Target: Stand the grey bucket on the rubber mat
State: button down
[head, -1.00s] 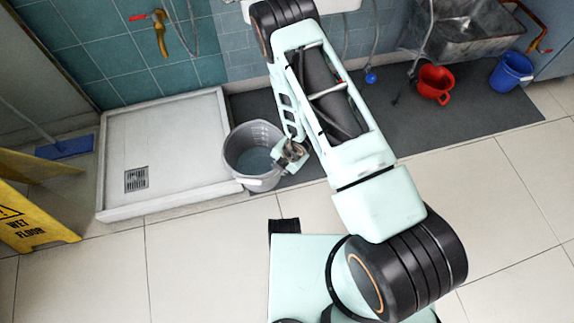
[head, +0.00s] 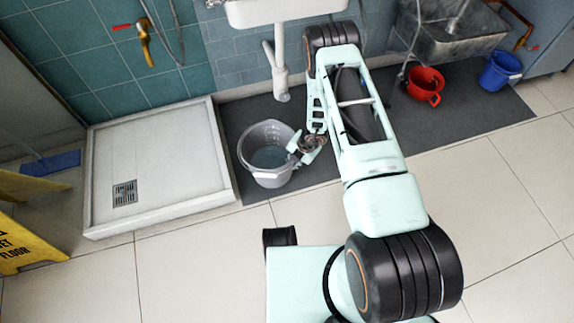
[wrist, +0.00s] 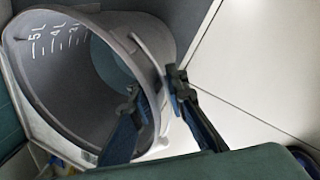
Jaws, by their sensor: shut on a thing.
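The grey bucket (head: 248,158) is in front of the washbasin, over the dark rubber mat (head: 425,125), just right of the shower tray. It looks roughly upright, with its mouth up and a pale bluish inside. I cannot tell whether its base touches the mat or hangs a little above it. My gripper (head: 308,147) is at the bucket's right rim, shut on its wall. In the wrist view, my gripper's fingers (wrist: 156,112) lie on either side of the bucket's wall, and white litre marks show inside the bucket (wrist: 62,75).
The white shower tray (head: 160,165) is close on the left. A white drain pipe (head: 280,75) stands behind the bucket. A red bucket (head: 426,82) and a blue bucket (head: 500,70) are at the right. A yellow wet-floor sign (head: 22,240) is far left.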

jog(key=shift+w+d+f+b, duration=0.25)
jog(key=shift+w+f+b, duration=0.05)
jog(key=shift+w+f, duration=0.3)
jog(key=shift+w+d+f+b, duration=0.25)
jog(key=shift+w+f, duration=0.3)
jog(key=shift+f, duration=0.05)
notch_tip(320, 180, down, 3)
jog(key=shift+b, duration=0.5)
jog(key=c, duration=1.9)
grip_release()
jog(key=shift+s+d+f, duration=0.1)
jog(key=shift+s+d, duration=0.05)
jog(key=shift+s, duration=0.05)
jog(key=p+v, duration=0.4)
jog(key=v, duration=0.8)
